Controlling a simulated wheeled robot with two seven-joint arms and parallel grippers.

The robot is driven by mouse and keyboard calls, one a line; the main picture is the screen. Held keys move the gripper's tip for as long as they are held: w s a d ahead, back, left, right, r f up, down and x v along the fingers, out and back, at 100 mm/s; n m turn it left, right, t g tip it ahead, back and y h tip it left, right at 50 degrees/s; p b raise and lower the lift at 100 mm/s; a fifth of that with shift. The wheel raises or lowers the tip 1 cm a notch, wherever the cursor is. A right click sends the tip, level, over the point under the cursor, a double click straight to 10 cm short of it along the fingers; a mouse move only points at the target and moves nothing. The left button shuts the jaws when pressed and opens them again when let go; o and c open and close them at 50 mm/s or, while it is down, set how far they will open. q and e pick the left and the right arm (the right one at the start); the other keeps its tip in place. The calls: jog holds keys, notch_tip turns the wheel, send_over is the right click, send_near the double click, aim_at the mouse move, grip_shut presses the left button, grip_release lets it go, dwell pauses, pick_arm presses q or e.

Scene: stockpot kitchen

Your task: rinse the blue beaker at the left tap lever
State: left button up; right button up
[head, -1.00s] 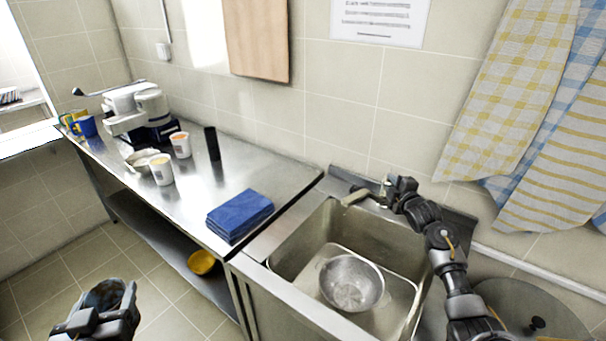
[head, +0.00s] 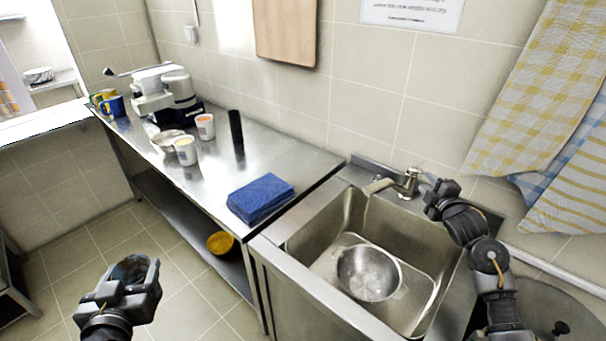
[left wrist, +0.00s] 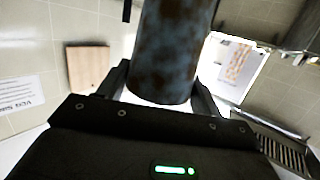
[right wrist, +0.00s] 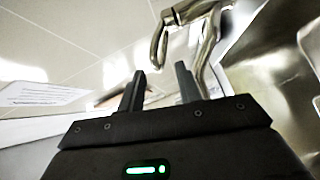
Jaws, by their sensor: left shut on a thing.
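The blue beaker, mottled with brown (left wrist: 168,50), is between the fingers of my left gripper (left wrist: 160,90). In the head view the beaker (head: 132,268) and my left gripper (head: 128,285) are over the floor at lower left, away from the sink. The metal tap (head: 408,182) stands at the sink's back edge, its spout pointing left; it also shows in the right wrist view (right wrist: 168,22). No water stream is visible. My right gripper (head: 438,194) is just right of the tap, empty, its fingers (right wrist: 158,88) apart. I cannot make out the lever clearly.
The sink (head: 325,225) holds a metal bowl (head: 368,274). The steel counter (head: 290,160) left of it carries a folded blue cloth (head: 261,198), cups (head: 186,150), a black cylinder (head: 236,132) and a coffee machine (head: 165,92). A yellow bowl (head: 220,243) is on the low shelf.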

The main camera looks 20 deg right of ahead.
pick_arm(q)
jog(key=shift+f, duration=0.4)
pick_arm(e)
jog(key=shift+v, duration=2.15)
jog(key=shift+r, duration=0.1)
jog(key=shift+c, duration=0.4)
